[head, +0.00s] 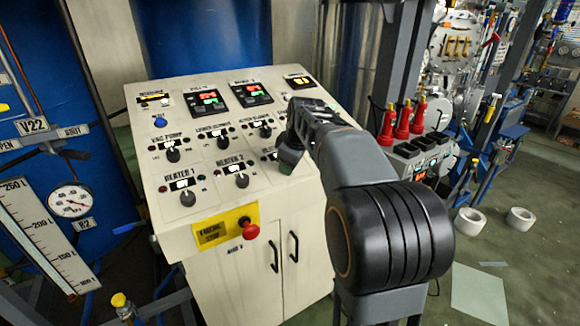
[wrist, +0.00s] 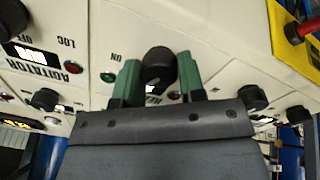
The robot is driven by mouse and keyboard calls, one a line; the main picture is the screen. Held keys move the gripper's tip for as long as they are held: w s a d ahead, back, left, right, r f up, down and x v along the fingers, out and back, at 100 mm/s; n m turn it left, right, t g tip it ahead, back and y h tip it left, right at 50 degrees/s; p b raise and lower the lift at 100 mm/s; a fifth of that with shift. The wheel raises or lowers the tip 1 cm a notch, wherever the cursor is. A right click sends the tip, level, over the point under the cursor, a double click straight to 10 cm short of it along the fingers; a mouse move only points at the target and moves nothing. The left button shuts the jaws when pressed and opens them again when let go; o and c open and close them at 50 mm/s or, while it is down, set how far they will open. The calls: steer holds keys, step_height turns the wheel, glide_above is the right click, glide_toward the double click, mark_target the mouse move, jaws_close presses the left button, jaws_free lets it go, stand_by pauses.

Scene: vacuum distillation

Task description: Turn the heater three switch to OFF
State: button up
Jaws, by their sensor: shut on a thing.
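The heater three switch is a black rotary knob (wrist: 160,62) on the cream control panel (head: 145,200). In the wrist view it sits between the two green fingers of my gripper (wrist: 158,75), which are shut on its sides. An upside-down ON mark shows beside it. Its label is mostly hidden by my gripper, and the pointer direction cannot be told. In the head view my gripper (head: 290,152) is at the right of the lower knob row and hides this switch.
The heater one knob (head: 187,198) and heater two knob (head: 241,180) are to the left. The agitator label (wrist: 45,62) shows in the wrist view. A red emergency stop button (head: 249,230) sticks out below. White rolls (head: 470,221) lie on the floor at right.

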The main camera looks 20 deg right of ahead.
steer(key=shift+n+b, duration=0.6)
steer(key=shift+n, duration=1.5)
steer(key=o, duration=0.9)
steer(key=v, duration=1.4)
steer(key=shift+d, duration=0.2)
steer(key=shift+f, duration=0.1)
